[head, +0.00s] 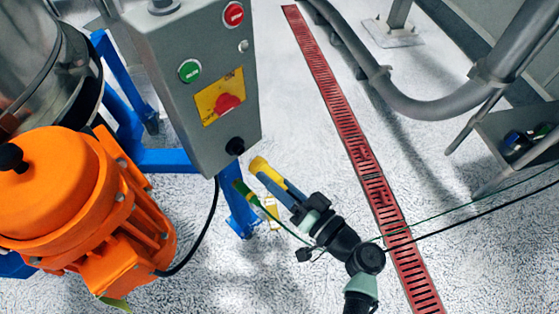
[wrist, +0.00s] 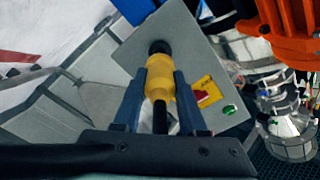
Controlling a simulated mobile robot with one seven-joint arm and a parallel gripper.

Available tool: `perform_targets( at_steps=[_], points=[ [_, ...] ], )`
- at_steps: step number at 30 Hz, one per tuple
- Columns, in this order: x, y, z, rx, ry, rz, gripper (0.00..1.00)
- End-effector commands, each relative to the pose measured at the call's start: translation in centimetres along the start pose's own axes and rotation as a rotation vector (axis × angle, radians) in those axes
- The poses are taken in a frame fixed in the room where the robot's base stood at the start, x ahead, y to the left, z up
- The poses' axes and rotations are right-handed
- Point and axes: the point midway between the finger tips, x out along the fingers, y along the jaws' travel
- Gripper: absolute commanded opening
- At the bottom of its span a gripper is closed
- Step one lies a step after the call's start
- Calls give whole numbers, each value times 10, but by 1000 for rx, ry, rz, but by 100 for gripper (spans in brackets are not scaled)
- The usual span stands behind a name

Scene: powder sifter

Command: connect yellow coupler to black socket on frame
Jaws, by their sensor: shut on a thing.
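The yellow coupler (head: 259,165) is held out in front of the grey control box in the head view. In the wrist view the yellow coupler (wrist: 159,80) sits between my fingers, its tip pointing away from me. My gripper (head: 283,187) is shut on it; both fingers of the gripper (wrist: 160,95) flank its sides. The black socket (head: 235,146) is on the lower right of the box face. In the head view a small gap shows between tip and socket. In the wrist view the socket (wrist: 160,47) lines up just beyond the tip, so contact cannot be told there.
The grey control box (head: 180,120) carries red and green buttons and a yellow-backed red switch (head: 229,104). A blue frame (head: 165,160) stands behind it. An orange motor (head: 90,205) is at left. A green-yellow clamp (head: 244,190) with a thin cable is close to my gripper.

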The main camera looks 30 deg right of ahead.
Motion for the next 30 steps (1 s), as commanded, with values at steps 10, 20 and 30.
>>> perform_targets(
  at_steps=[10, 20, 30],
  points=[
    [28, -1, 0, 0, -2, -2, 0],
    [41, 0, 1, 0, -1, -2, 0],
    [42, 0, 0, 0, -1, -2, 0]
  ],
)
